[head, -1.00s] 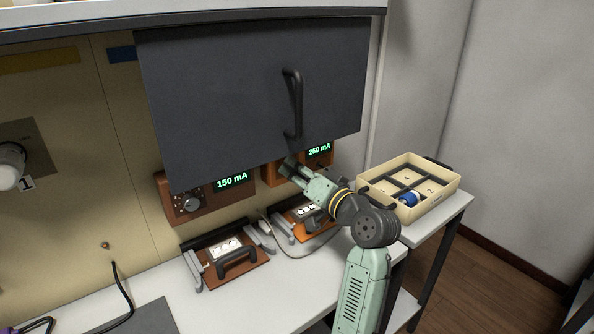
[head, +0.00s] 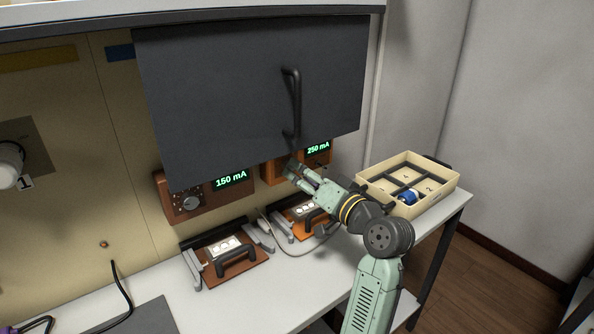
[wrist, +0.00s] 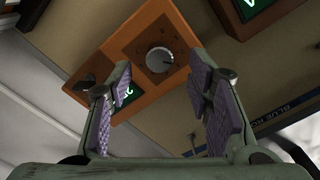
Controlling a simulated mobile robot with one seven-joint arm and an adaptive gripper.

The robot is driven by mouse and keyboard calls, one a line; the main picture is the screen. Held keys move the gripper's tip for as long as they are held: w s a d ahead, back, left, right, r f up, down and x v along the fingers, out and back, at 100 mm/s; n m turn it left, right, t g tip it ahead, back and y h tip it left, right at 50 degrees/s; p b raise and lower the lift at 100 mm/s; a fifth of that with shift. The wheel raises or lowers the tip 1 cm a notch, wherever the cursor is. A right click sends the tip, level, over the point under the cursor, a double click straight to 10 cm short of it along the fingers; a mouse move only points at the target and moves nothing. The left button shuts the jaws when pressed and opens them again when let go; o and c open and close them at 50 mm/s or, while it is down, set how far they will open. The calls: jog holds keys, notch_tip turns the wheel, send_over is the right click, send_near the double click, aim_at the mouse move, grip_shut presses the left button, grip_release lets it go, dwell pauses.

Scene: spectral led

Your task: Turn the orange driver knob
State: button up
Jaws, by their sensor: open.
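The orange driver (head: 325,160) is mounted on the back panel, partly behind the dark raised door, and its green display reads 250 mA. In the head view its knob is hidden or too small to make out. In the wrist view the orange driver (wrist: 138,48) shows at a tilt with its round silver knob (wrist: 159,60) facing me. My gripper (wrist: 160,75) is open, with the knob framed between its two purple-padded fingers and no visible contact. In the head view my gripper (head: 290,171) is in front of the driver's left part, below the door.
The dark door (head: 225,90) with a black handle hangs close above my gripper. A brown driver (head: 215,198) reading 150 mA is to the left. Below stand a brown fixture (head: 245,272) and an orange fixture (head: 308,230). A beige tray (head: 440,197) is at right.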

jog(key=v, duration=0.8)
jog(key=shift+s+d, duration=0.25)
jog(key=shift+s, duration=0.05)
dwell(0.5)
